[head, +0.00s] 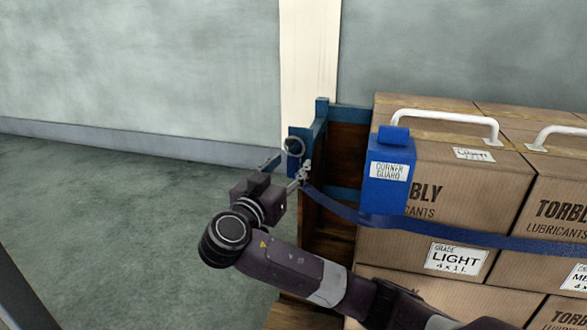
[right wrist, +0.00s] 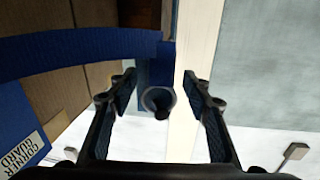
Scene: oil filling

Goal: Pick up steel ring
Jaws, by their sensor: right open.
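The steel ring (head: 294,146) is on the blue corner post of a wooden crate, beside the cartons. In the right wrist view, the ring (right wrist: 146,101) sits between my finger pads, with a dark round piece inside it. My right gripper (head: 287,169) is open at the post, just below and in front of the ring. In the right wrist view its two fingers (right wrist: 159,88) stand apart on either side of the ring. I cannot tell whether they touch it. My left gripper is not in view.
Brown cartons (head: 456,200) with white handles fill the crate (head: 343,150) at right. A blue strap (head: 440,234) runs from the post across them, under a blue corner guard (head: 390,190). Open floor (head: 100,220) lies at left.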

